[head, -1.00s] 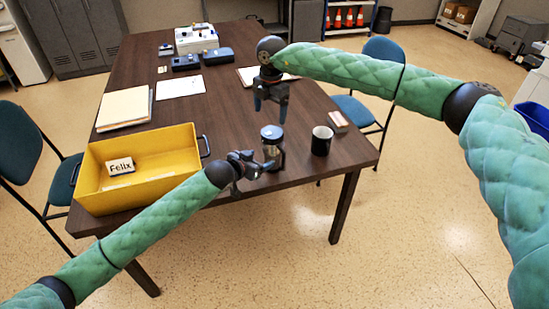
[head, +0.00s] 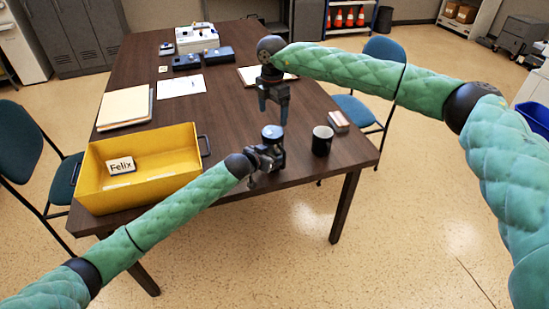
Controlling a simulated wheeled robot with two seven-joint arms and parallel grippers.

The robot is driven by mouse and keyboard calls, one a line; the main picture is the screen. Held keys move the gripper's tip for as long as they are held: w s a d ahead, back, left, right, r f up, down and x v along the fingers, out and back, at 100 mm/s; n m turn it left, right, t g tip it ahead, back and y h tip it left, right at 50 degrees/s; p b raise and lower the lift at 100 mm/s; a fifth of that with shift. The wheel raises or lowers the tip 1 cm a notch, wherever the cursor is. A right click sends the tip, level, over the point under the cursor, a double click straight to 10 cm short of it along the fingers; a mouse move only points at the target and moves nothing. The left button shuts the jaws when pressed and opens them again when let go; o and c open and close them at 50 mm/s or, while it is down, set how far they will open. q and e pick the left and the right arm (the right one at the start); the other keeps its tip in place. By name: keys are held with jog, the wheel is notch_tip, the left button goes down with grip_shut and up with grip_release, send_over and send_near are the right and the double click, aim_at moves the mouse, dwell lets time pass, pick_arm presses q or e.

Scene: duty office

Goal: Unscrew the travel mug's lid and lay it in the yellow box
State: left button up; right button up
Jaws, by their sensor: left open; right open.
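The travel mug (head: 272,136) stands upright near the table's front edge, its blue lid on top. My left gripper (head: 275,154) is open at the mug's body, below the lid, and hides most of the body. I cannot tell whether its fingers touch the mug. My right gripper (head: 273,111) is open and empty, pointing down above and just behind the lid. The yellow box (head: 175,178) sits at the table's front left corner. It holds a white card reading "Felix" (head: 121,165) and is otherwise empty.
A black mug (head: 322,142) stands right of the travel mug, with a small box (head: 339,120) behind it. Folders (head: 124,108), a paper sheet (head: 181,87) and dark cases (head: 218,55) lie farther back. The table's middle (head: 190,112) is clear.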

aim_at(273, 131)
pick_arm(q)
jog(key=shift+w+d, duration=0.1)
jog(key=shift+w, duration=0.05)
jog(key=shift+c, duration=0.2)
grip_shut()
pick_arm(e)
jog(key=shift+f, duration=0.1)
jog(key=shift+f, duration=3.95)
